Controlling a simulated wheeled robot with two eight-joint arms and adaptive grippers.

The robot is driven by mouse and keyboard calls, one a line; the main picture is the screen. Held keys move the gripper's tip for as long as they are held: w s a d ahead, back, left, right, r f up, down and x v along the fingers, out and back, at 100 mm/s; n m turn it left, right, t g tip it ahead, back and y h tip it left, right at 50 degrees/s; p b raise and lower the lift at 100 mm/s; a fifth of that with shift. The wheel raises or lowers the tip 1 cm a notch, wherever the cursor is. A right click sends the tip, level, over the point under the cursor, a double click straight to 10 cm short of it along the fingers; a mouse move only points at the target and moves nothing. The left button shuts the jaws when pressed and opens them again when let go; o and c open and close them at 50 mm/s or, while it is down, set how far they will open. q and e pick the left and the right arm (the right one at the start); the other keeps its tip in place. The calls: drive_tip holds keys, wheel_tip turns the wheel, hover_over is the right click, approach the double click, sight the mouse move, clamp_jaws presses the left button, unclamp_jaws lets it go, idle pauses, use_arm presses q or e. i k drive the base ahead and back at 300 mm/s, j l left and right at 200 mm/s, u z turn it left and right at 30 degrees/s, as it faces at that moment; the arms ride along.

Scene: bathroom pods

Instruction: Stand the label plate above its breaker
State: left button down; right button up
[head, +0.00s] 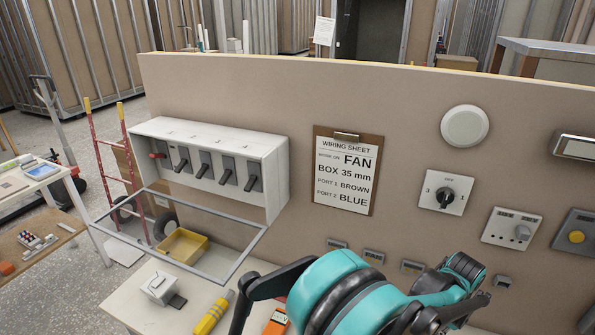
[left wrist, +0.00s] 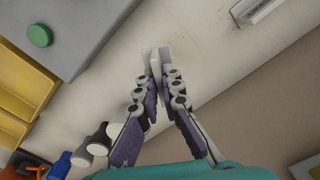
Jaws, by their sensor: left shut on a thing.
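My left gripper (left wrist: 155,72) is shut on a small thin pale piece, which looks like the label plate (left wrist: 150,56); its face and any writing cannot be read. In the head view, a teal and black arm of mine fills the bottom middle, and the held plate cannot be made out there. The white breaker box (head: 273,178) hangs on the beige panel at the left. It has several breakers (head: 227,170) in a row with black levers, and a red lever (head: 157,155) at the far left. My right gripper is not in view.
The box's open rectangular frame (head: 258,240) juts forward below the breakers. A rotary switch (head: 445,195) and socket (head: 510,228) are at the right.

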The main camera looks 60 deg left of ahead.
sight(221, 139)
drive_tip(key=k+j+u, duration=0.1)
drive_tip(key=k+j, duration=1.05)
drive_tip(key=k, duration=0.15)
